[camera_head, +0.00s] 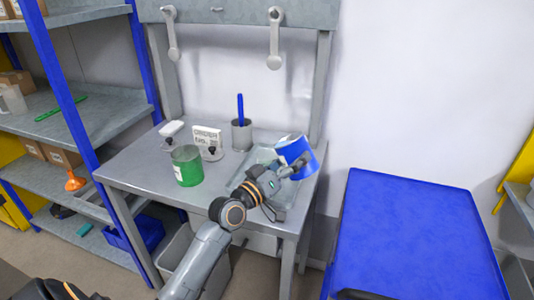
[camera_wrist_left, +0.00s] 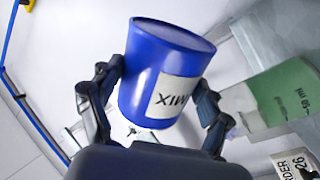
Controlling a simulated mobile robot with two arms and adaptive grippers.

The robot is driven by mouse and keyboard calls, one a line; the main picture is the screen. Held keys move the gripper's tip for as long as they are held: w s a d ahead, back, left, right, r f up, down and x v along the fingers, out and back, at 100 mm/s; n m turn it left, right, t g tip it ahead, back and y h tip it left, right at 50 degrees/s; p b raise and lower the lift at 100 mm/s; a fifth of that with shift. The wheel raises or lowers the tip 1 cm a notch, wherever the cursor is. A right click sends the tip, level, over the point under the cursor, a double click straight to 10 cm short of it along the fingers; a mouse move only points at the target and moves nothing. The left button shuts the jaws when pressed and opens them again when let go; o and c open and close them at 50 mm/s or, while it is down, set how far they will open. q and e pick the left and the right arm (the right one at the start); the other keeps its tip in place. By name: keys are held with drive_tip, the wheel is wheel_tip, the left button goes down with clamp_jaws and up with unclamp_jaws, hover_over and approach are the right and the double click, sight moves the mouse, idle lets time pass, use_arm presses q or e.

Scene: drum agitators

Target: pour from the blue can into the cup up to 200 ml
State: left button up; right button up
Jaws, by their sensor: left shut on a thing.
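The blue can (camera_head: 304,154) is tilted above the right side of the table. It has a white label reading MIX, which shows upside down in the left wrist view (camera_wrist_left: 160,75). My left gripper (camera_head: 286,172) is shut on the can, with one finger on each side of it in the left wrist view (camera_wrist_left: 157,92). The cup (camera_head: 187,166), clear with green contents, stands to the left of the can, apart from it. It also shows in the left wrist view (camera_wrist_left: 285,92) with a 50 ml mark; its fill level is hard to read. My right gripper is not seen.
The grey table (camera_head: 145,176) also holds an order sign (camera_head: 207,137), a grey holder (camera_head: 241,136) with a blue stick, and a clear tray (camera_head: 262,157) below the can. A blue-topped surface (camera_head: 415,225) is clear at right. Shelves (camera_head: 95,115) stand at left.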

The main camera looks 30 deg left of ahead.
sight(299, 172)
use_arm(q)
drive_tip(key=shift+a+r+n+p, duration=0.2)
drive_tip(key=shift+r+p, duration=0.2)
drive_tip(key=shift+r, duration=0.2)
drive_tip(key=shift+a+r+n+p, duration=0.1)
drive_tip(key=shift+r+n+p, duration=0.1)
drive_tip(key=shift+r+p, duration=0.3)
drive_tip(key=shift+a+r+n, duration=0.1)
drive_tip(key=shift+r+n, duration=0.35)
drive_tip(key=shift+n, duration=0.25)
idle(1.9)
